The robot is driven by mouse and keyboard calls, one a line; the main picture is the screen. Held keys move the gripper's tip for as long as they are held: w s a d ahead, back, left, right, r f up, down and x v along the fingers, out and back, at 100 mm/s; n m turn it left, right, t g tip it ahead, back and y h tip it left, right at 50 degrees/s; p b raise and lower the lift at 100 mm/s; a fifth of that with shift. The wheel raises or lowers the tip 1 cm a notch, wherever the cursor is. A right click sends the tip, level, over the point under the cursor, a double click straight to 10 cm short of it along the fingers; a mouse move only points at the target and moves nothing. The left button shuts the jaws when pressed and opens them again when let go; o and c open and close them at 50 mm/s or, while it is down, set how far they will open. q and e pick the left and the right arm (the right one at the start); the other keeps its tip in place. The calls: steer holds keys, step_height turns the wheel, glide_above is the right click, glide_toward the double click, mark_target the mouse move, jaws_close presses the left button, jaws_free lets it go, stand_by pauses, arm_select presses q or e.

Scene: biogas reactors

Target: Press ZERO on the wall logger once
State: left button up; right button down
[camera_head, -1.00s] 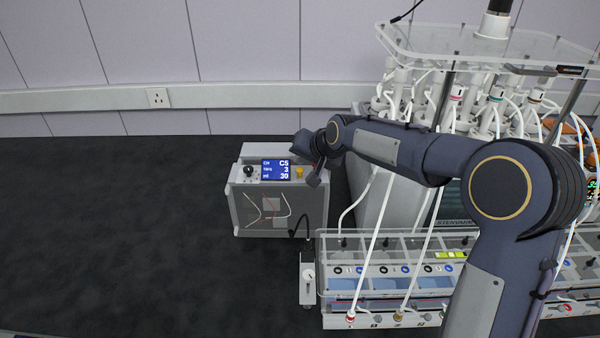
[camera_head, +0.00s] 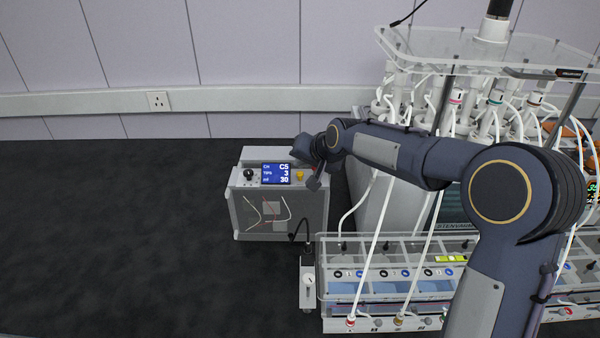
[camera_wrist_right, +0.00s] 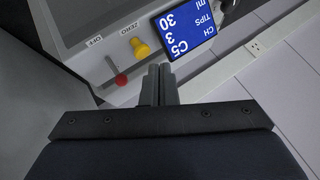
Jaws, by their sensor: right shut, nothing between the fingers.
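The logger (camera_head: 280,205) is a grey box with a blue screen (camera_head: 276,173) reading CH C5, TIPS 3, ml 30. A yellow button (camera_head: 299,175) sits right of the screen. In the right wrist view the yellow button (camera_wrist_right: 140,50) is beside the printed word ZERO, and a red-tipped lever (camera_wrist_right: 121,79) is beside the word OFF. My right gripper (camera_wrist_right: 159,70) is shut and empty, its fingertips just short of the yellow button and apart from it in the picture. In the head view my right gripper (camera_head: 316,180) is at the logger's right end, partly hidden by its own wrist. My left gripper is not in view.
A rack of reactors with white tubes (camera_head: 490,120) stands right of the logger. A clear-covered tray unit (camera_head: 385,275) with a small gauge (camera_head: 308,280) lies in front. A wall socket (camera_head: 158,100) is behind. The dark surface (camera_head: 120,230) at left is clear.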

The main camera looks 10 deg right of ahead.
steer(key=shift+f, duration=0.1)
stand_by(0.7)
steer(key=shift+f+b, duration=0.35)
steer(key=shift+f+b, duration=0.7)
steer(key=shift+f, duration=0.2)
stand_by(0.9)
steer(key=shift+r, duration=0.15)
steer(key=shift+r+p, duration=0.95)
steer(key=shift+r, duration=0.2)
steer(key=shift+r, duration=0.15)
step_height(320, 180, up, 5)
steer(key=p, duration=0.3)
steer(key=shift+p, duration=0.4)
